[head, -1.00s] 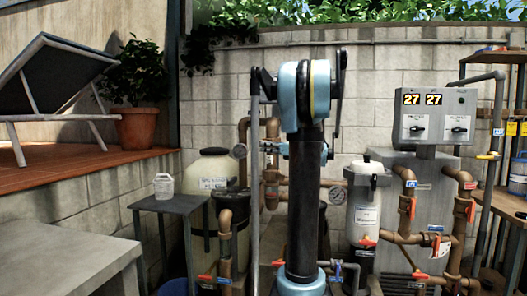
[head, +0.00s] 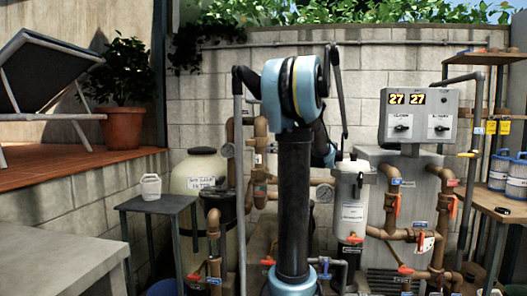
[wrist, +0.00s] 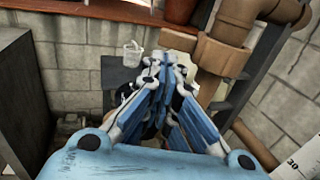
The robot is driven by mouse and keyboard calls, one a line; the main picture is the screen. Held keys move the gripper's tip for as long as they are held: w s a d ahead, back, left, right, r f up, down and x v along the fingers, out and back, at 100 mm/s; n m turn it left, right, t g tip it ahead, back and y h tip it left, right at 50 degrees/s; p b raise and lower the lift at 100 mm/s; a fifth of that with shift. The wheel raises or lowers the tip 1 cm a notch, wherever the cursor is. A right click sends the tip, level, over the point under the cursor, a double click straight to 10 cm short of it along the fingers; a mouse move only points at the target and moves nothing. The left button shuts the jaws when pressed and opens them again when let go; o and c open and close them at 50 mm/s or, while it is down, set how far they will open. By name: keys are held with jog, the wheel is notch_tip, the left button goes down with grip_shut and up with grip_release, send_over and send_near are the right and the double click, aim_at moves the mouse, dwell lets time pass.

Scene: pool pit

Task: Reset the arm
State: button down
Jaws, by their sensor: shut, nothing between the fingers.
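My gripper (wrist: 175,62) shows in the wrist view, with its blue and white fingers drawn together at the tips. It is shut and empty. In the head view my arm (head: 292,90) stands upright in the middle, folded at its top joint, and one link shows behind the column on the right. The gripper itself is hidden in the head view.
A white jug (head: 151,187) stands on a small grey table (head: 165,205) at left. Brown pipes (head: 215,235), a tan tank (head: 198,172), a white filter canister (head: 352,205) and a grey control box (head: 419,115) stand close behind my arm. Shelves (head: 500,205) stand at right.

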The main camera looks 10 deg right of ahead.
jog(key=s+a+f+n+g+h, duration=0.35)
jog(key=s+a+f+n, duration=0.25)
jog(key=s+a+f, duration=0.3)
jog(key=s+a+f+n+g+h, duration=0.2)
jog(key=s+a+f+n+g, duration=0.3)
jog(key=s+f, duration=0.5)
jog(key=s+d+f+n+h, duration=0.2)
jog(key=s+f+n+h, duration=0.2)
jog(key=s+f+n, duration=0.3)
jog(key=s+d+f+n+g+h, duration=0.1)
jog(key=s+f+n+h, duration=0.3)
jog(key=s+f+n, duration=0.4)
jog(key=shift+s+d+f, duration=0.65)
jog(key=shift+s+f, duration=0.4)
jog(key=shift+s, duration=1.15)
